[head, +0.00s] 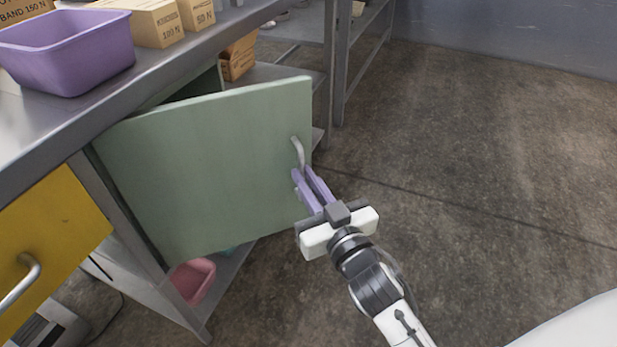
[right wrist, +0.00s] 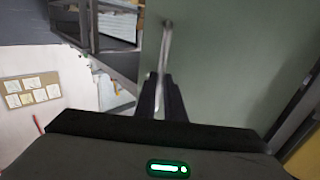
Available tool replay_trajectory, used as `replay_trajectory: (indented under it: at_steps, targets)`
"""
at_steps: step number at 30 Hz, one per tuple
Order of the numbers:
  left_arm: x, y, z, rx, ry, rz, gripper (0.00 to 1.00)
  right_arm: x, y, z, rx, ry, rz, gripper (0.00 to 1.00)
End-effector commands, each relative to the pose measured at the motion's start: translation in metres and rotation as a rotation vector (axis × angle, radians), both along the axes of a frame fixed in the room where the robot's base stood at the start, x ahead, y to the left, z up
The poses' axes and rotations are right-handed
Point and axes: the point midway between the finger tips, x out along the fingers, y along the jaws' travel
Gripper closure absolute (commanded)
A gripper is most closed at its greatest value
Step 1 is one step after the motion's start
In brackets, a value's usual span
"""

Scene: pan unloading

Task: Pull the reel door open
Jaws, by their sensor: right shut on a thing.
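The reel door is a pale green panel (head: 205,165) under the metal workbench. It stands partly open, swung out from its left edge. A curved metal handle (head: 298,152) sits near its right edge. My right gripper (head: 306,178) is shut on the handle with its purple fingers around the lower part. In the right wrist view the handle (right wrist: 166,45) runs down between the dark fingers (right wrist: 162,95), with the green door (right wrist: 225,60) behind it. The left gripper is not in view.
A purple bin (head: 68,55) and cardboard boxes (head: 158,22) stand on the workbench (head: 60,125). A yellow drawer front (head: 45,245) is at the left. A pink bin (head: 192,280) sits on the shelf below the door. The floor (head: 480,150) at the right is clear.

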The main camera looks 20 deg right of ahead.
Motion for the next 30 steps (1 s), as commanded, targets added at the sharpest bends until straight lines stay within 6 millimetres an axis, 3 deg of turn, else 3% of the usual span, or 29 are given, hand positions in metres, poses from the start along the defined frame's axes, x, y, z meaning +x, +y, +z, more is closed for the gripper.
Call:
replay_trajectory:
  at_steps: [1, 4, 21, 25, 30]
  targets:
    - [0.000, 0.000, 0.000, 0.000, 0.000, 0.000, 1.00, -0.003, 0.017, -0.003, 0.015, 0.002, 0.034, 0.87]
    - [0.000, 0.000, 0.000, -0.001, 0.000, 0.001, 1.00, -0.003, 0.016, -0.003, 0.015, 0.002, 0.033, 0.72]
    - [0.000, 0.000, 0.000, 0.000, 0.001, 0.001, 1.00, -0.003, 0.014, -0.001, 0.011, 0.002, 0.029, 0.72]
    - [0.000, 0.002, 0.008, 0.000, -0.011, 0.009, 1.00, -0.002, 0.015, 0.014, 0.010, -0.003, 0.030, 0.72]
    - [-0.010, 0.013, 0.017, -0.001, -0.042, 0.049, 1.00, -0.002, 0.014, 0.051, 0.010, -0.011, 0.030, 0.72]
